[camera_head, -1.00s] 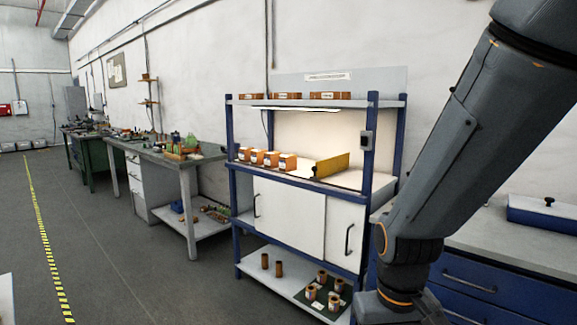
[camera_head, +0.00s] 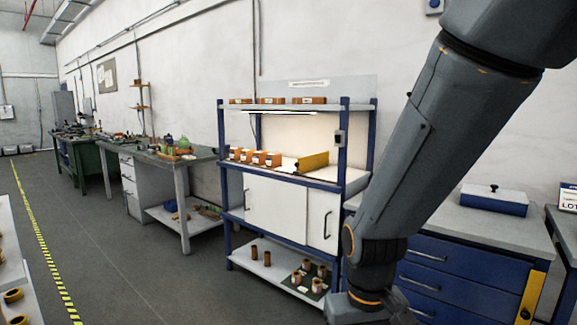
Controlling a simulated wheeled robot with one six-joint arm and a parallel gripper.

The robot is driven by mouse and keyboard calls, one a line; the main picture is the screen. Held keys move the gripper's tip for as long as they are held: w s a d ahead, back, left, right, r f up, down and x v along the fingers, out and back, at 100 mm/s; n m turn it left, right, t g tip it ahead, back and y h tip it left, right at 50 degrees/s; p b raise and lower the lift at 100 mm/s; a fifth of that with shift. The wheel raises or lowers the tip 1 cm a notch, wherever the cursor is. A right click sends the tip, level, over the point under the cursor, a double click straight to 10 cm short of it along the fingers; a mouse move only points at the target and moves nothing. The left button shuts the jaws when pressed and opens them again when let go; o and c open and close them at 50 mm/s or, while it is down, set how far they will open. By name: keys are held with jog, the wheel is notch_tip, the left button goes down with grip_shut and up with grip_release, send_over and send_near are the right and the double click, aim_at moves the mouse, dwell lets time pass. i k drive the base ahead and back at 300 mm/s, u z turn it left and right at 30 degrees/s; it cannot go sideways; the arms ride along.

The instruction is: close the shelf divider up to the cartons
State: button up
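The shelf divider is a yellow upright plate (camera_head: 312,162) with a dark knob at its front end, on the lit middle shelf of a blue-framed unit. A row of several orange cartons (camera_head: 259,158) with white labels stands on the same shelf, left of the divider. A gap of bare shelf lies between the divider and the rightmost carton. My arm crosses the right side of the picture, in front of and right of the unit. My gripper is not in view.
The unit's middle shelf (camera_head: 335,182) is clear right of the divider. More cartons lie on its top shelf (camera_head: 330,105). Copper rolls stand on its bottom shelf (camera_head: 262,274). A blue drawer cabinet (camera_head: 470,275) is at right, a workbench (camera_head: 185,163) at left. Open floor (camera_head: 140,260) lies in front.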

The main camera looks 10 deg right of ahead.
aim_at(309, 163)
jog(key=u, duration=0.65)
jog(key=i, duration=1.1)
jog(key=u, duration=0.35)
jog(key=i, duration=1.05)
jog(key=z, duration=1.1)
jog(key=i, duration=0.9)
jog(key=z, duration=0.9)
